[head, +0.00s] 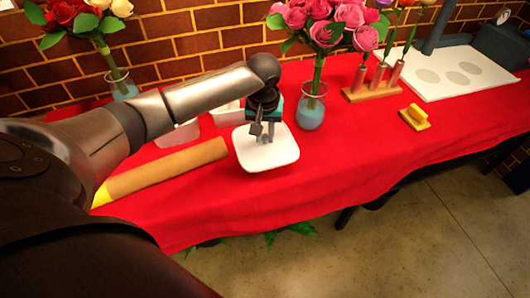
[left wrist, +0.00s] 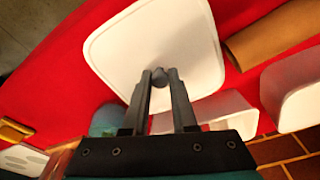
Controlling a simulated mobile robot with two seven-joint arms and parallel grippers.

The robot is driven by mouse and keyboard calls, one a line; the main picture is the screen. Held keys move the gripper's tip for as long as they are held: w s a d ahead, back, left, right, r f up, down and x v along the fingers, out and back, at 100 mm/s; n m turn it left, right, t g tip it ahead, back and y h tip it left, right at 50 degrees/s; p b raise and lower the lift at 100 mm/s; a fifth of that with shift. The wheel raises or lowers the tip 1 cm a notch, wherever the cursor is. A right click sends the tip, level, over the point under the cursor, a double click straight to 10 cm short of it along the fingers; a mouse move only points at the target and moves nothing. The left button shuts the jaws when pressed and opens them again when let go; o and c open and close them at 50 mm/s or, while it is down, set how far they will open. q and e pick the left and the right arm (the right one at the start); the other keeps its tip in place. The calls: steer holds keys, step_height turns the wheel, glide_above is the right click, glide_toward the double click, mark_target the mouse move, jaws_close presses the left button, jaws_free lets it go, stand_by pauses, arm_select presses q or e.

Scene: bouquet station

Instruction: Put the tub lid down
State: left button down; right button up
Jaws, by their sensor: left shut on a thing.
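The tub lid (head: 265,155) is a white rounded square with a small grey knob. My left gripper (head: 263,136) is above its middle and shut on the knob, which shows between the fingertips (left wrist: 159,78) in the left wrist view. The lid (left wrist: 150,42) looks about level over the red table; I cannot tell whether it touches the cloth. A white open tub (head: 228,113) stands behind the lid, partly hidden by my left arm. A second white tub (head: 178,134) is further left, also partly hidden. My right gripper is not in view.
A brown paper roll (head: 165,172) lies just left of the lid. A glass vase (head: 310,112) with pink roses stands close at its right. A yellow block (head: 415,117) and a wooden tube rack (head: 373,91) are further right. Red cloth is clear in front and right.

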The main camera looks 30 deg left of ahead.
mark_target(265, 144)
arm_select(q)
step_height(265, 144, down, 2)
steer(key=shift+f, duration=0.1)
step_height(265, 144, down, 3)
steer(key=shift+f+b, duration=0.2)
steer(key=shift+b, duration=0.7)
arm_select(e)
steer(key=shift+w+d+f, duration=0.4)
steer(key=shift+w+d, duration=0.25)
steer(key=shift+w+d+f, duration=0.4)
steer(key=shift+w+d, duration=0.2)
arm_select(q)
steer(key=c, duration=0.7)
jaws_free()
steer(key=shift+f, duration=0.1)
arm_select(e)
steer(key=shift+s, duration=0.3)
